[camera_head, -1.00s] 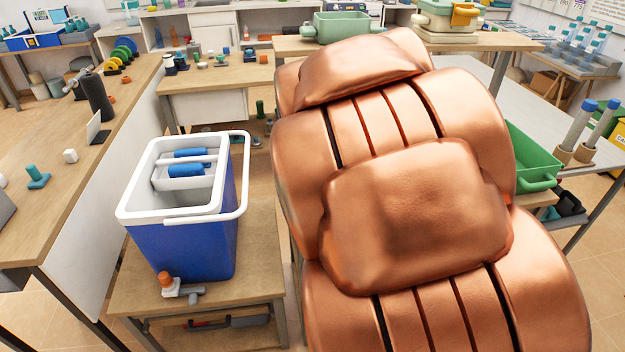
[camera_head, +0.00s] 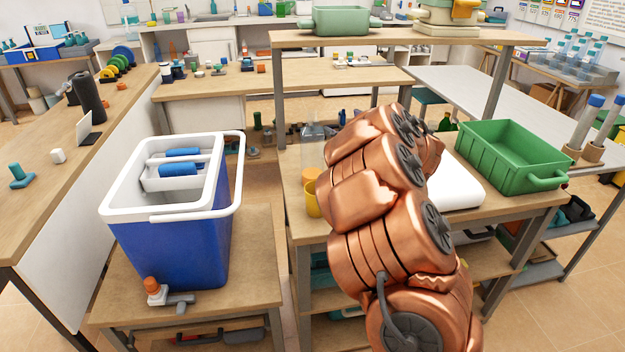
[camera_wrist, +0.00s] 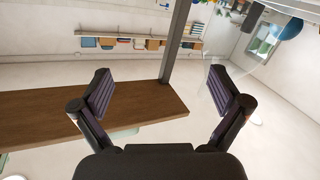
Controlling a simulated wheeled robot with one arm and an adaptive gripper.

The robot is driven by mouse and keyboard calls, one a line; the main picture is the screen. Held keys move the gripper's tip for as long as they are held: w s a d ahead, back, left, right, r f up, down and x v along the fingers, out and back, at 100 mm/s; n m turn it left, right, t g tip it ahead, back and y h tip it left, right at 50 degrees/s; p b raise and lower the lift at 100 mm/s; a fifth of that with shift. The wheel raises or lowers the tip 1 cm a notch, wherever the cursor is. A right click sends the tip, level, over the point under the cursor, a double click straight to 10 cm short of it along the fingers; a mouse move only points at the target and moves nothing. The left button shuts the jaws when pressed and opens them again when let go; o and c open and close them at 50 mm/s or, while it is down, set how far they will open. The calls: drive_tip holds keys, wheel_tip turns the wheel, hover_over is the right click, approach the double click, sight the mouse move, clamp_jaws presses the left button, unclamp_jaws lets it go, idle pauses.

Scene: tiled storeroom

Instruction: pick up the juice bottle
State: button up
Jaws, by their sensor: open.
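I cannot make out a juice bottle for certain. In the head view, a small dark green bottle (camera_head: 445,122) stands at the back of the middle table, just right of my arm. A clear, see-through container (camera_head: 312,137) stands at that table's back left. My gripper (camera_wrist: 163,95) shows in the wrist view with its two dark fingers wide apart and nothing between them. A faint see-through shape (camera_wrist: 214,88) is by the right finger; I cannot tell what it is. In the head view my copper arm hides the gripper.
The middle table (camera_head: 305,228) also bears a yellow cup (camera_head: 311,198), a white rounded object (camera_head: 458,190) and a green crate (camera_head: 515,155). A raised shelf (camera_head: 400,38) stands behind. A blue-and-white cooler (camera_head: 170,235) is on the low table at left.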

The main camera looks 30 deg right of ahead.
sight(312, 149)
drive_tip(key=a+f+y, duration=0.1)
drive_tip(key=f+y, duration=0.1)
drive_tip(key=s+a+f+n+y+b, duration=0.1)
drive_tip(key=a+f+y, duration=0.1)
drive_tip(key=f, duration=0.1)
drive_tip(key=s+a+f+y+b, duration=0.1)
drive_tip(key=a+f+y, duration=0.1)
drive_tip(key=f, duration=0.1)
drive_tip(key=shift+s+n+y, duration=0.2)
drive_tip(key=shift+n+y, duration=0.2)
drive_tip(key=shift+x, duration=3.35)
drive_tip(key=shift+c, duration=0.3)
